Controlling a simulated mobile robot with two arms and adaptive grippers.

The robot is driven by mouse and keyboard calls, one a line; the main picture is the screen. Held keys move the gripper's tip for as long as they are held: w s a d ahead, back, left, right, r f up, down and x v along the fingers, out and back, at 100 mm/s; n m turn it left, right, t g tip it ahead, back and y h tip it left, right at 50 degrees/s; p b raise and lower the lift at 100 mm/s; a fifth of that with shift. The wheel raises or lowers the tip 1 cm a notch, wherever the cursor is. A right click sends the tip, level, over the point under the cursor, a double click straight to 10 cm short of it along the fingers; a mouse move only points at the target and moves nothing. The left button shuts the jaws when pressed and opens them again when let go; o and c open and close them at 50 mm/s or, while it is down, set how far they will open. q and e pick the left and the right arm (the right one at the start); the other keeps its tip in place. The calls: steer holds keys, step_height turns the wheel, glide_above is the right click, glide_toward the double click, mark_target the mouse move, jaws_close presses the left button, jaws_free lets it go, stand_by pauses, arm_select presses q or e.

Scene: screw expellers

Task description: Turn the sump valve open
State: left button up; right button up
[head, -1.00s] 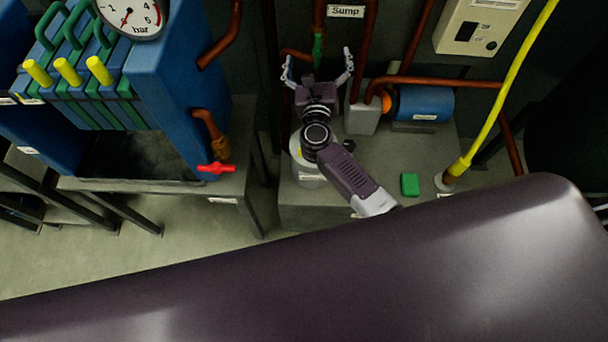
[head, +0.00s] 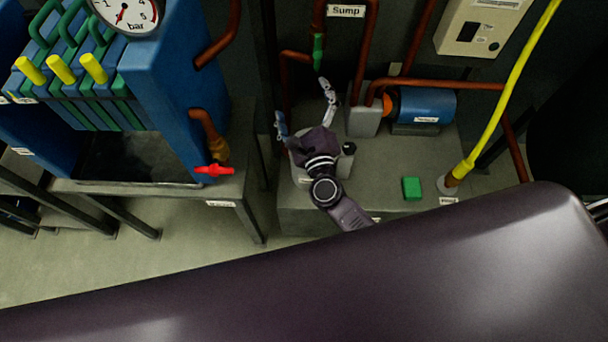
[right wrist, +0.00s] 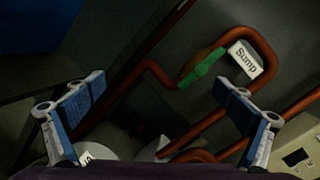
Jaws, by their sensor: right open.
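The sump valve's green handle (head: 318,52) sits on a copper pipe to the left of the white "Sump" label (head: 346,11). It looks upright in the head view. In the right wrist view the green handle (right wrist: 203,68) lies slanted beyond the fingers, beside the label (right wrist: 245,60). My right gripper (head: 302,103) is open and empty, below the handle and apart from it. Its two fingers (right wrist: 157,100) are spread wide in the right wrist view, with the handle above and right of the middle of the gap. My left gripper is not in view.
Copper pipes (head: 365,60) run beside the valve. A blue motor (head: 425,104), a green button (head: 411,187) and a yellow pipe (head: 510,85) are to the right. A blue filter press (head: 165,90) with a red-handled tap (head: 215,170) stands left. A white container is partly hidden under my gripper.

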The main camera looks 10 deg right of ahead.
steer(key=s+f+n+g+y, duration=0.1)
steer(key=s+f+n+g, duration=0.1)
steer(key=f+n, duration=0.3)
steer(key=s+a+f+n+g+y, duration=0.1)
steer(key=s+f+n+g+y, duration=0.1)
steer(key=s+f+n, duration=0.3)
steer(key=s+a+f+n+g+y, duration=0.1)
steer(key=s+f+n+g, duration=0.1)
steer(key=f+n, duration=0.4)
step_height(320, 180, down, 5)
steer(key=shift+s, duration=0.7)
steer(key=s+d+f+n+g, duration=0.35)
steer(key=s+f, duration=0.55)
steer(key=f, duration=0.3)
steer(key=s+d+f+n+g+h, duration=0.1)
steer(key=s+f, duration=0.4)
steer(key=s, duration=0.5)
steer(key=s+d+f+n+g+h, duration=0.1)
steer(key=s+d+f+n+g, duration=0.3)
steer(key=s, duration=0.7)
steer(key=s+d+f+n+g+h, duration=0.1)
steer(key=s+d+f+n+g, duration=0.1)
steer(key=s+d+f+n, duration=0.4)
steer(key=s+f, duration=0.2)
steer(key=s, duration=0.2)
steer(key=shift+s+g+h, duration=0.2)
steer(key=shift+g+h, duration=0.1)
steer(key=shift+g, duration=0.05)
steer(key=shift+f, duration=0.1)
